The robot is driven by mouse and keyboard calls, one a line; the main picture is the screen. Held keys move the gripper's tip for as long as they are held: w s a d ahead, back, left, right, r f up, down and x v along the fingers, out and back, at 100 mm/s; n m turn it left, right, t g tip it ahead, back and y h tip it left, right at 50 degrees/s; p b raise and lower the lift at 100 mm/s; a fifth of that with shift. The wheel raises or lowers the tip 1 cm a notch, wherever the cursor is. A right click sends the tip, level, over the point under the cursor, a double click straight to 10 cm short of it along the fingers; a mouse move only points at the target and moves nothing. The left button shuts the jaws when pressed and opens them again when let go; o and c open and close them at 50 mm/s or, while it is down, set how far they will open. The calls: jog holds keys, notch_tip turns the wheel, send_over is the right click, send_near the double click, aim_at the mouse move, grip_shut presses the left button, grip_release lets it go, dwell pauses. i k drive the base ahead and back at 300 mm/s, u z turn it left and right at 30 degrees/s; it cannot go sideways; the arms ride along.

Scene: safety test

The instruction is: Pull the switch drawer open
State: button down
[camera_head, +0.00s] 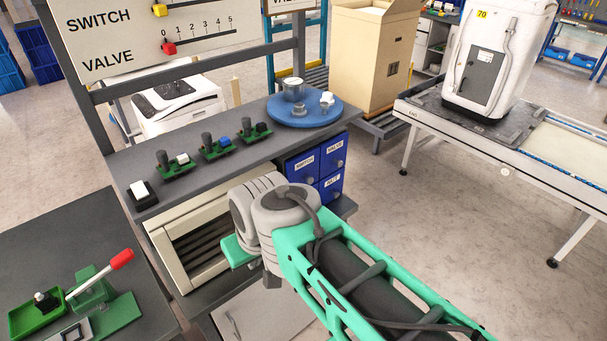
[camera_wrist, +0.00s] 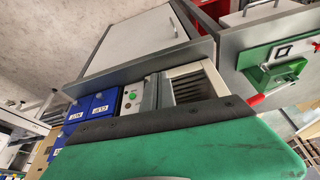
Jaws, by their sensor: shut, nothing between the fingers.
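The switch drawer (camera_head: 303,163) is the upper left blue drawer in a small cabinet under the grey workbench, labelled SWITCH. It looks shut, flush with the valve drawer (camera_head: 334,153) to its right. My gripper (camera_head: 238,250) is in front of the bench, left of and below the drawers, apart from them; its fingertips are mostly hidden behind my wrist. In the wrist view my gripper (camera_wrist: 160,120) fills the lower part as a green shape with a dark edge, shut and empty. Blue drawers (camera_wrist: 97,105) show beyond it, tilted, their labels too small to read.
The bench top holds several green switch assemblies (camera_head: 218,148) and a blue round tray (camera_head: 305,113). A cream slatted box (camera_head: 200,240) sits below it. A side table with a red-handled press (camera_head: 95,285) stands at left. Floor right of the drawers (camera_head: 400,220) is clear.

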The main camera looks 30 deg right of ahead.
aim_at(304, 168)
jog(key=u, duration=1.9)
jog(key=k, duration=0.6)
jog(key=z, duration=1.15)
